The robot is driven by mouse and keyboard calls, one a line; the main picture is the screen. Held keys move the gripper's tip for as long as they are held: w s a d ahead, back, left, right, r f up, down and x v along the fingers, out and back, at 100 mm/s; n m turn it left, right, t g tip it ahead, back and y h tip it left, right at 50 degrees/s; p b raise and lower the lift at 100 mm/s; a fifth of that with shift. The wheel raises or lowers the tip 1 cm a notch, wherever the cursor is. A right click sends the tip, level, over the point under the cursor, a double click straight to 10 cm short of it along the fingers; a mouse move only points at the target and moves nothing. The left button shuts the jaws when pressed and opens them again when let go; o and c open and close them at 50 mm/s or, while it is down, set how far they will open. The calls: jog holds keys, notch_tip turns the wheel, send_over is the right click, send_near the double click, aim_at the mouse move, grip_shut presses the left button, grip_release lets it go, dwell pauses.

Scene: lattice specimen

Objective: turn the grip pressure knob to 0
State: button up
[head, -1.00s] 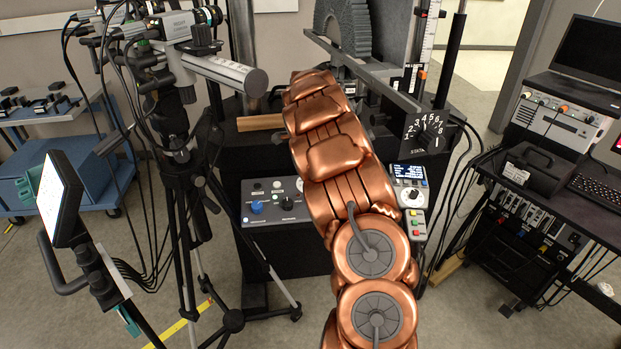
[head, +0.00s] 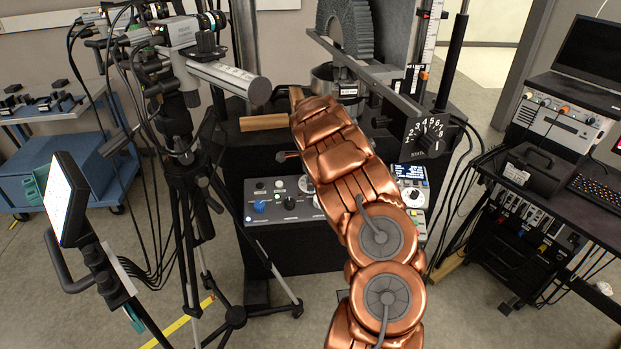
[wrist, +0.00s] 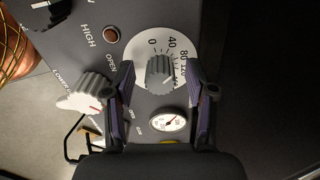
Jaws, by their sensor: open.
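The grip pressure knob (wrist: 160,70) is grey and ribbed, on a white round dial marked 0, 40, 80 and 120 in the wrist view. The 0 is at the dial's upper left, and the larger numbers run down its right side. I cannot clearly read where the knob points. My gripper (wrist: 160,82) is open, with one dark finger on each side of the knob and visible gaps between fingers and knob. I cannot tell whether the fingertips are level with it. In the head view my copper arm hides the gripper and knob.
A camera tripod (head: 180,190) stands left of the control panel (head: 262,218) in the head view.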

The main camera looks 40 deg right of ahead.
grip_shut()
dwell(0.3)
jog(key=shift+a+f+n+b, duration=0.15)
jog(key=shift+f+n+b, duration=0.25)
jog(key=shift+b, duration=0.65)
jog(key=n+b, duration=0.6)
jog(key=n, duration=0.1)
jog(key=shift+r+n, duration=0.15)
jog(key=shift+n, duration=0.25)
jog(key=shift+s+n+b, duration=0.1)
jog(key=shift+n+b, duration=0.65)
jog(key=shift+n, duration=0.95)
